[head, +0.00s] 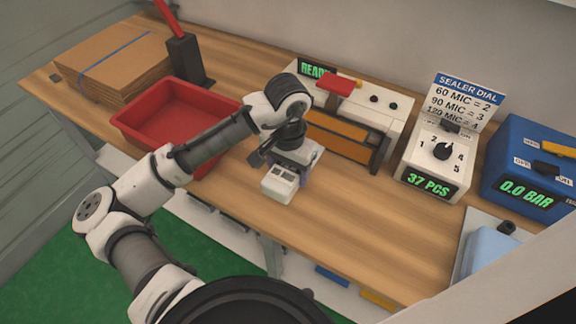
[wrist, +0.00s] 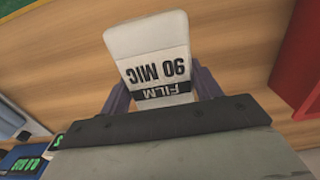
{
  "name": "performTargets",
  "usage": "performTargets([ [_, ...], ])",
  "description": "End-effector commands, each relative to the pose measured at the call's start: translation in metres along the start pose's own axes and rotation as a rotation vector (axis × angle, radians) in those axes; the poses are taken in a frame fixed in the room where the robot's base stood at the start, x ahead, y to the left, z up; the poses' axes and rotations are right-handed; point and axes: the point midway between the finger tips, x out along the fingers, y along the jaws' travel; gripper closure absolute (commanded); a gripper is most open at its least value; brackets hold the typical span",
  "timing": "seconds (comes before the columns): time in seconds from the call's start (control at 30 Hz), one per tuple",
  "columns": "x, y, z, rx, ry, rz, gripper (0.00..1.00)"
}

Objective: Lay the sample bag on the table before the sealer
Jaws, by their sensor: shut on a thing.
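The sample bag (wrist: 150,45) is white, with "90 MIC" and a black "FILM" band on it, and fills the middle of the wrist view. My gripper (wrist: 155,95) is shut on it, a purple finger at each side. In the head view my gripper (head: 285,171) points down over the table (head: 235,205), in front of the sealer (head: 385,108). The bag (head: 277,185) shows there as a small white shape at the fingers. Its height above the wood is hard to tell. The sealer has an orange front, a red handle and a "READY" display.
A red bin (head: 130,123) stands left of my gripper, with cardboard (head: 115,65) behind it. Right of the sealer are a dial box (head: 436,155) reading "37 PCS" and a blue unit (head: 520,165) reading "0.0 BAR". Bare wood lies in front of the dial box.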

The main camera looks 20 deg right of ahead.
Motion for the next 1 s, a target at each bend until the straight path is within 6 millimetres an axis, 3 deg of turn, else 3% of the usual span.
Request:
performTargets([
  [0.4,0.042,0.000,0.000,-0.001,0.000,0.001,0.62],
  [1.0,0.050,0.000,0.000,-0.001,0.000,0.000,0.62],
])
